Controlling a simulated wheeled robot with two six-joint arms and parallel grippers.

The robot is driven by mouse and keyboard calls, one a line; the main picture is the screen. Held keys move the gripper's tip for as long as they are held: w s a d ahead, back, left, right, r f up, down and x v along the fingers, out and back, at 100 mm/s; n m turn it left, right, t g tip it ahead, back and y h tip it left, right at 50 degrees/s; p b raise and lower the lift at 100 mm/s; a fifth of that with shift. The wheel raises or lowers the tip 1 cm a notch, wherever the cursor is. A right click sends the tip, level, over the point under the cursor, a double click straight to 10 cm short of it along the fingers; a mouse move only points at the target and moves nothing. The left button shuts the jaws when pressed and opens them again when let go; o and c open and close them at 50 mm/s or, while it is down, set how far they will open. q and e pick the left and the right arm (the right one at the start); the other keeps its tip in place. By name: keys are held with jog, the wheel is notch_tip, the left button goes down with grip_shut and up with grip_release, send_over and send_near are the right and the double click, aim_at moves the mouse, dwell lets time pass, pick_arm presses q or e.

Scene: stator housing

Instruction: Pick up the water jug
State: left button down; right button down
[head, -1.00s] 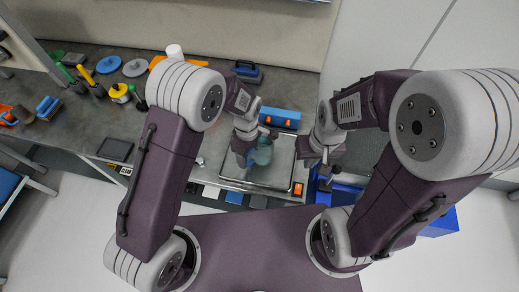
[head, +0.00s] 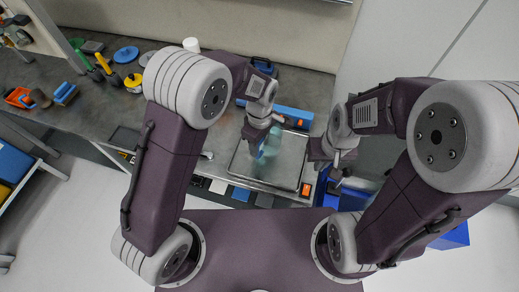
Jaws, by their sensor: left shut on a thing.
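The water jug (head: 272,144) is a translucent blue-green vessel, seen from above over the metal tray (head: 290,176) in the head view. My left gripper (head: 257,137) is shut on the water jug at its left side and hides part of it. I cannot tell whether the jug's base touches the tray. My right gripper (head: 336,168) is to the right of the tray, apart from the jug. Its fingers are too small and dark to tell open from shut.
A white cup (head: 191,44) stands at the back of the grey counter (head: 45,75). Tools and discs crowd the counter's left. Blue bins (head: 345,195) stand below my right gripper.

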pick_arm(q)
jog(key=d+r, duration=0.6)
jog(key=d, duration=0.5)
jog(key=shift+s+d+r+b, duration=0.25)
jog(key=shift+d+r+b, duration=0.1)
jog(key=shift+b, duration=0.1)
jog(key=shift+a, duration=0.1)
